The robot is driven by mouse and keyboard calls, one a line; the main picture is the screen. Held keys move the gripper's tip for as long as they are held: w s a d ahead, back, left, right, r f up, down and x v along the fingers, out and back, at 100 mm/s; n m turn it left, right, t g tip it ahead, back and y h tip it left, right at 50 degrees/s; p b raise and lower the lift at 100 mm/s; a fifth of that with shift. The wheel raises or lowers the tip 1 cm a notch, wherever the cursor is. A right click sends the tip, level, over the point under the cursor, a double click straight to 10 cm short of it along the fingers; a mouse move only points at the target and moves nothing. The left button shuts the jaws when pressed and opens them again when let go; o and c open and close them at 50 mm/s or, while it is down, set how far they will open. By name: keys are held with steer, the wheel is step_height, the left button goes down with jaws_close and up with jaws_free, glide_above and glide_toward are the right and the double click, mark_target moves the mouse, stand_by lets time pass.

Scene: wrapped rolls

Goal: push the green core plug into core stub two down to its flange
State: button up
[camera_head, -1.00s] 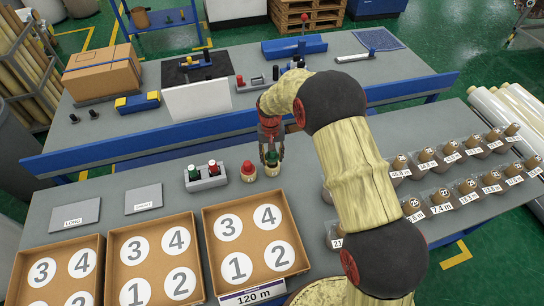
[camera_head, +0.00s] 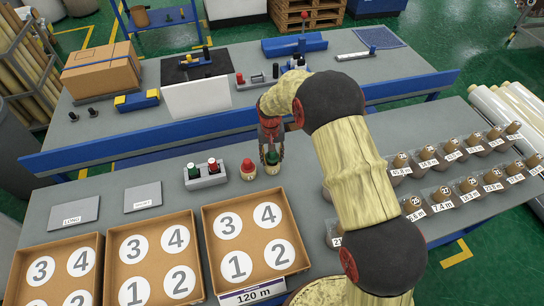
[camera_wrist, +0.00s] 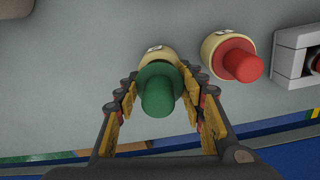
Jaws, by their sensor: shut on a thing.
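The green core plug (camera_wrist: 157,92) is between the fingers of my gripper (camera_wrist: 162,100), which is shut on it. Its flange sits at the mouth of a cream core stub (camera_wrist: 158,54), whose small label I cannot read. The plug is in line with the stub; whether any gap is left under the flange cannot be told. In the head view the green plug (camera_head: 272,158) stands over the stub (camera_head: 272,169), with my gripper (camera_head: 271,150) around it from above. A red plug (camera_wrist: 240,64) sits in a second cream stub (camera_wrist: 213,45) beside it.
A grey holder (camera_head: 207,178) with green and red plugs stands left of the stubs. Cardboard trays with numbered circles, such as this one (camera_head: 256,247), lie in front. Rows of labelled wrapped rolls (camera_head: 440,200) stand at the right. A blue rail (camera_head: 150,142) runs behind.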

steer(key=shift+f, duration=0.25)
steer(key=o, duration=1.1)
steer(key=shift+o, duration=0.2)
step_height(320, 180, up, 12)
steer(key=shift+a, duration=0.15)
